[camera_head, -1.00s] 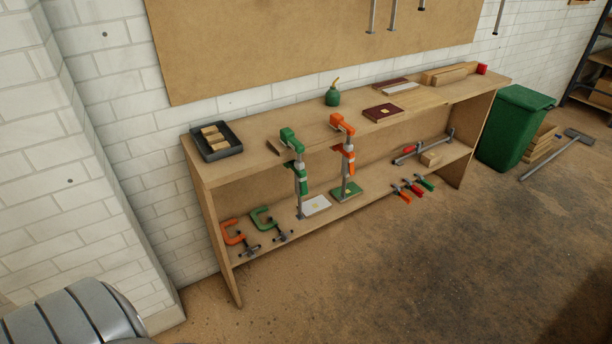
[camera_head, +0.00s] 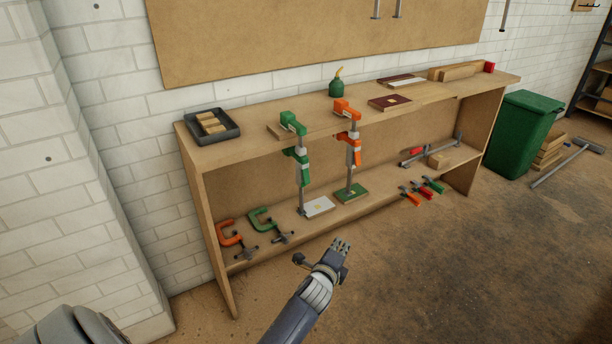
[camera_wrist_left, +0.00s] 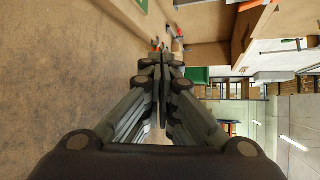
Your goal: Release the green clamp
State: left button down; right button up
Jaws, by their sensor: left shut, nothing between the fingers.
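The green clamp (camera_head: 302,160) is upright at the front edge of the bench, its green head (camera_head: 292,122) on the benchtop and its grey bar running down to the lower shelf. Its green sliding jaw (camera_head: 299,165) sits partway down the bar, below the top. An orange clamp (camera_head: 351,150) of the same kind stands just to its right. My left gripper (camera_head: 342,246) is in front of the bench, low and to the right of the green clamp, apart from it. In the left wrist view its fingers (camera_wrist_left: 162,62) are together and empty. My right gripper is not in view.
The bench (camera_head: 440,112) carries a dark tray (camera_head: 235,134), a green oil can (camera_head: 337,86) and wood pieces. The lower shelf holds orange and green C-clamps (camera_head: 262,219), small clamps and flat plates. A green bin (camera_head: 521,130) stands at right. Floor before the bench is clear.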

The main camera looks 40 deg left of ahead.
aim_at(305, 160)
pick_arm(q)
jog(key=w+a+r+m+t+y+b, duration=0.1)
jog(key=a+r, duration=0.1)
jog(key=r, duration=0.6)
jog(key=w+a+r+m+t+y+b, duration=0.1)
jog(key=a+r+m+t+y+b, duration=0.1)
jog(key=r, duration=0.7)
jog(key=shift+w+a+m, duration=0.3)
jog(key=shift+a, duration=0.45)
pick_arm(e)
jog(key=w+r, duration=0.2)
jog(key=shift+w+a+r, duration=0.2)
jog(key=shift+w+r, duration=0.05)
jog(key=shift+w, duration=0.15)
pick_arm(q)
jog(key=w+a+b, duration=0.1)
jog(key=w+a, duration=0.2)
jog(key=a, duration=0.5)
jog(key=shift+w, duration=0.2)
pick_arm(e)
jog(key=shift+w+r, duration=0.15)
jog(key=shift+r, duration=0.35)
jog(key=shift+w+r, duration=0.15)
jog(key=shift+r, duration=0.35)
pick_arm(q)
jog(key=shift+a, duration=0.1)
